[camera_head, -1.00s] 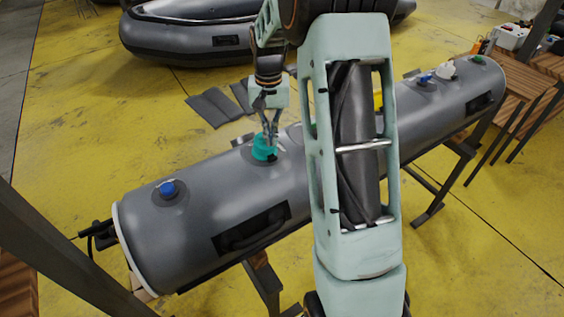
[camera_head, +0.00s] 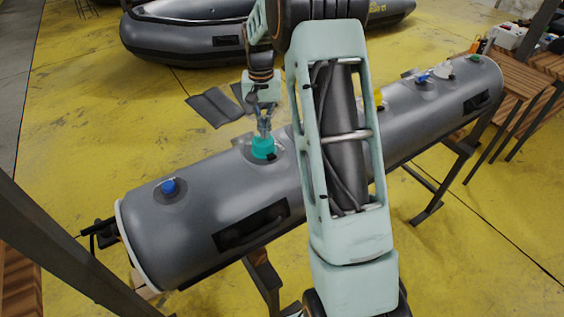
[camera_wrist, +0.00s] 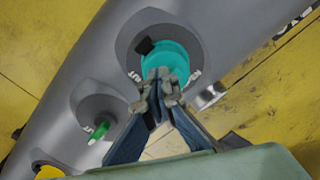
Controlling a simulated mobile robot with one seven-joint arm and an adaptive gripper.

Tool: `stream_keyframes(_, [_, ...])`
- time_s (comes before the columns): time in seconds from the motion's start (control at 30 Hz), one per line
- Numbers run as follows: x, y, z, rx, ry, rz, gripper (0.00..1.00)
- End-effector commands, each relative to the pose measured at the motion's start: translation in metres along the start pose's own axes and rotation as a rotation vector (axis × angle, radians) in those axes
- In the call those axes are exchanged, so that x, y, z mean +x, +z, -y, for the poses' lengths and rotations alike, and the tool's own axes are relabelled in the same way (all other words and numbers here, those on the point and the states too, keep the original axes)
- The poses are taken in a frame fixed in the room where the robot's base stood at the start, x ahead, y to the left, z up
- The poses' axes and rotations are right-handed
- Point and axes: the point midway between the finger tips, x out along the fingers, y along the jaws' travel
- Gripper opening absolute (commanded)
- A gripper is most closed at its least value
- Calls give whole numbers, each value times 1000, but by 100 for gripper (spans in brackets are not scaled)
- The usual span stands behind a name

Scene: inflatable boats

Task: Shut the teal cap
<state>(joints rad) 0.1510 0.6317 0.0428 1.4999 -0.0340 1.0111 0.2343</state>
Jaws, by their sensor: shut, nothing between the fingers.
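The teal cap (camera_head: 263,149) sits on a valve on top of the grey inflatable tube (camera_head: 215,197). In the wrist view the teal cap (camera_wrist: 168,62) lies just beyond my fingertips, with a black tab at its upper left edge. My gripper (camera_head: 265,130) is above the cap, pointing down. In the wrist view my gripper (camera_wrist: 160,90) has its fingertips together with nothing between them, and they overlap the cap's lower edge in the picture. I cannot tell whether the tips touch the cap or whether it is seated flat.
A blue cap (camera_head: 169,187) is on the tube's left part. A green cap (camera_wrist: 99,130) and a yellow cap (camera_wrist: 48,172) show in the wrist view. More caps stand along the tube's right part. A dark boat (camera_head: 185,35) lies behind; a wooden table (camera_head: 510,84) stands right.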

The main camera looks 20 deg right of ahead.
Motion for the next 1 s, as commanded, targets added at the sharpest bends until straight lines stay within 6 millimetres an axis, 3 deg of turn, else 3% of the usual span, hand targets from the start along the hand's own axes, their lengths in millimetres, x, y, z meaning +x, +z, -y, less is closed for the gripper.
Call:
stream_keyframes(0.03, [11, 1, 4, -4, -6, 3, 0])
stream_keyframes(0.27, [9, 2, 5, -5, -7, 5, 0])
stream_keyframes(1.0, [-62, 0, 3, -2, -5, -1, 0])
